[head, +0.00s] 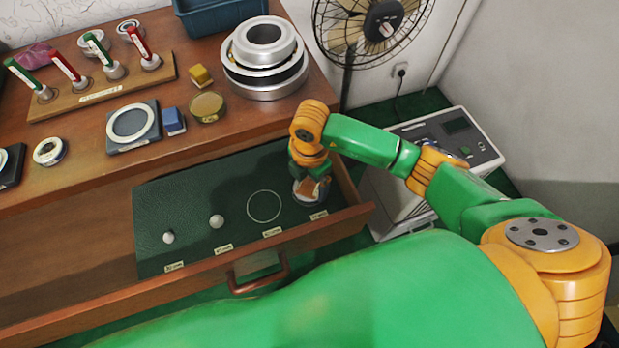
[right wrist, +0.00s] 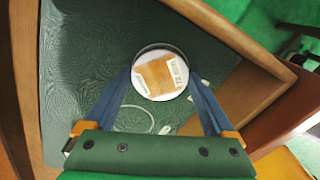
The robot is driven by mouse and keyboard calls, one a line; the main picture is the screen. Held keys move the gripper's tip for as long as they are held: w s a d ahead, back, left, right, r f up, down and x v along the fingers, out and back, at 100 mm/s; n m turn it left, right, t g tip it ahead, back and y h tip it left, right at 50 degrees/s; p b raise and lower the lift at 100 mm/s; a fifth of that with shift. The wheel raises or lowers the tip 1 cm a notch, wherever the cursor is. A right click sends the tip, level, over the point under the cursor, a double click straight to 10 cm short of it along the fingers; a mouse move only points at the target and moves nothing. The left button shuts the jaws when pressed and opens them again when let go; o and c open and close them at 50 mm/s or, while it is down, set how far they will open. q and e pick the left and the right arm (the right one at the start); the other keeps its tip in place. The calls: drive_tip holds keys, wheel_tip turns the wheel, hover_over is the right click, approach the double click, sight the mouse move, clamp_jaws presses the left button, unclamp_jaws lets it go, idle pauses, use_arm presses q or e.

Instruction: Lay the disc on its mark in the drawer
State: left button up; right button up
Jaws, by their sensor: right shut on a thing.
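My right gripper (head: 311,190) points down inside the open drawer, near its right end. It is shut on a round disc (right wrist: 160,76) with a silvery rim and an orange and white label on top. In the head view the disc (head: 309,197) is partly covered by the gripper. The drawer floor (head: 187,200) is dark green. A drawn white circle mark (head: 264,206) lies bare just left of the disc. Any mark beneath the disc is hidden. I cannot tell whether the disc touches the floor. My left gripper is not in view.
Two small white balls (head: 217,221) sit farther left in the drawer. Small labels (head: 272,232) run along its front. The drawer's right wall (head: 349,181) is close to the gripper. Stacked bearing rings (head: 265,60) and other parts stand on the bench above.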

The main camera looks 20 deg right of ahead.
drive_tip(key=shift+f, duration=0.1)
idle(0.6)
drive_tip(key=o, duration=1.2)
drive_tip(key=shift+s, duration=0.1)
drive_tip(key=shift+o, duration=0.2)
wheel_tip(320, 180, up, 7)
drive_tip(key=shift+r, duration=0.15)
